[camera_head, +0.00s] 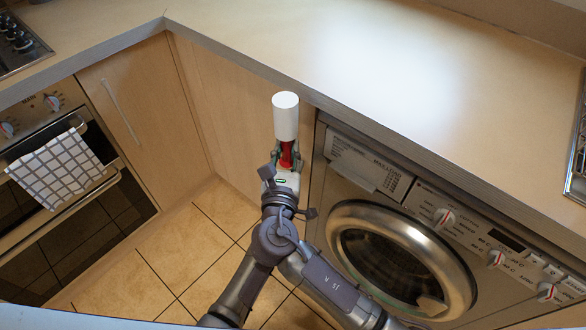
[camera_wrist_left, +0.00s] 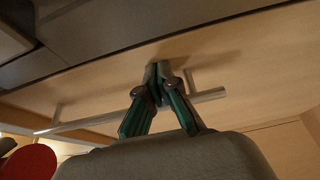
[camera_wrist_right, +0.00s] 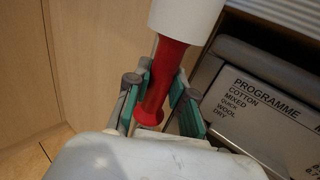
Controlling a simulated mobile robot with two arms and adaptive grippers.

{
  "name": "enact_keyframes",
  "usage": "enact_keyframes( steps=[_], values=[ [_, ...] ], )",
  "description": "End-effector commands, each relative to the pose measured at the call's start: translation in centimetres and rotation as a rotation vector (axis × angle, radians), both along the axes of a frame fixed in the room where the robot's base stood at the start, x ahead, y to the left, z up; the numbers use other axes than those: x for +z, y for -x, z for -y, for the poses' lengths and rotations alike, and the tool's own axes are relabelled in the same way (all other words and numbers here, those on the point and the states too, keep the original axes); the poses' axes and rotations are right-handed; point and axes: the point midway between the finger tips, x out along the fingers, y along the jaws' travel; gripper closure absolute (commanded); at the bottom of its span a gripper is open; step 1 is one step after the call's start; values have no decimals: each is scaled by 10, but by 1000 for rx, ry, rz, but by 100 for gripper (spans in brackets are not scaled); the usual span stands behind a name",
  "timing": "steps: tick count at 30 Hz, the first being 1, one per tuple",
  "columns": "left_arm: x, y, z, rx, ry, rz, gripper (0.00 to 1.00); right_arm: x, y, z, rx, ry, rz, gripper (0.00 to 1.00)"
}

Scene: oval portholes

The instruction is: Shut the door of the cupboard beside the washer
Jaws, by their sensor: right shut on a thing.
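The washer (camera_head: 395,255) stands at the right under the worktop. Left of it is a wooden cupboard front (camera_head: 228,115); I cannot tell from the head view whether it stands ajar. My right gripper (camera_head: 286,165) is in front of it, close to the washer's left edge. It is shut on the red handle (camera_wrist_right: 160,85) of a tool with a white cylindrical head (camera_head: 286,115), held upright. In the left wrist view my left gripper (camera_wrist_left: 160,72) has its fingertips together beside a metal bar handle (camera_wrist_left: 95,124) on a wooden panel (camera_wrist_left: 250,70). In the head view I cannot make it out.
Another cupboard front (camera_head: 150,125) with a bar handle is at the left, next to the oven with a checked towel (camera_head: 57,170). The worktop (camera_head: 390,70) is clear above. Tiled floor (camera_head: 190,265) is free between the oven and my arms.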

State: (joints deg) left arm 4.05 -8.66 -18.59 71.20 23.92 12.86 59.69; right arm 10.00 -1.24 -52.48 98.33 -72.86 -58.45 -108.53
Motion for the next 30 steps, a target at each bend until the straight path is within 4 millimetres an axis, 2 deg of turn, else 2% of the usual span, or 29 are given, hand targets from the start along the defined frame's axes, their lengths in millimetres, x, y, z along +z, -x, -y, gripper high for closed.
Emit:
enact_keyframes(
  steps=[1, 6, 10, 24, 30],
  values=[
    [15, -8, 9, -13, 10, 20, 100, 0, 0, 0, 0, 0, 1, 100],
    [15, -6, 10, -14, 11, 21, 100, 0, 0, 0, 0, 0, 1, 100],
    [15, 5, 7, -13, 11, 21, 100, 0, 0, 0, 0, 0, 1, 100],
    [7, 101, -27, 0, 6, 13, 100, 0, 0, 0, 0, 0, 1, 100],
    [7, 122, -35, 4, 8, 14, 100, 0, 0, 0, 0, 0, 1, 100]
  ],
)
